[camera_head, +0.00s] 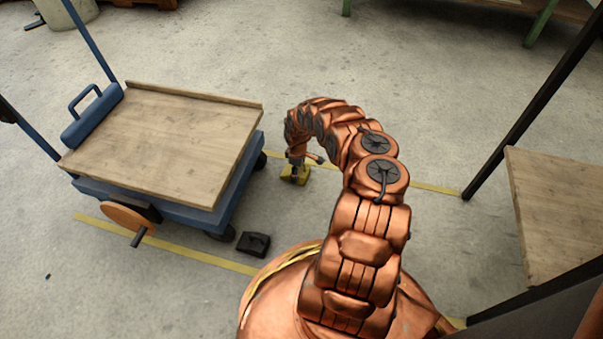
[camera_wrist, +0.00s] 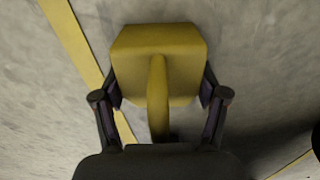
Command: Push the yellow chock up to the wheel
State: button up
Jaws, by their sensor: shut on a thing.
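The yellow chock (camera_head: 301,178) is on the concrete floor, to the right of the cart. In the wrist view the chock (camera_wrist: 185,65) fills the upper middle, with a raised ridge or handle along its centre. My gripper (camera_wrist: 160,100) has one finger against each side of the chock and is shut on it. In the head view my gripper (camera_head: 297,163) points down at the chock, and my arm curves over from the right. The cart's nearest wheel (camera_head: 260,160) is left of the chock, with a small gap. A dark wheel edge (camera_wrist: 316,140) may show at the right of the wrist view.
The blue cart (camera_head: 165,140) has a wooden deck and another wheel (camera_head: 222,234) at its near corner. A black block (camera_head: 254,244) lies beside that wheel. Yellow tape lines (camera_head: 435,188) mark the floor. A wooden-topped table (camera_head: 555,210) stands at right.

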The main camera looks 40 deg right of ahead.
aim_at(284, 171)
jog(key=shift+w+a+b, duration=0.25)
jog(key=shift+w+a, duration=0.35)
jog(key=shift+w, duration=0.25)
jog(key=shift+w+a+b, duration=0.2)
jog(key=shift+w+a, duration=0.4)
jog(key=shift+w, duration=0.25)
jog(key=shift+w+a+b, duration=0.25)
jog(key=shift+w+a, duration=0.35)
jog(key=shift+w, duration=0.25)
jog(key=o, duration=1.5)
jog(key=shift+d, duration=0.1)
jog(key=shift+r, duration=6)
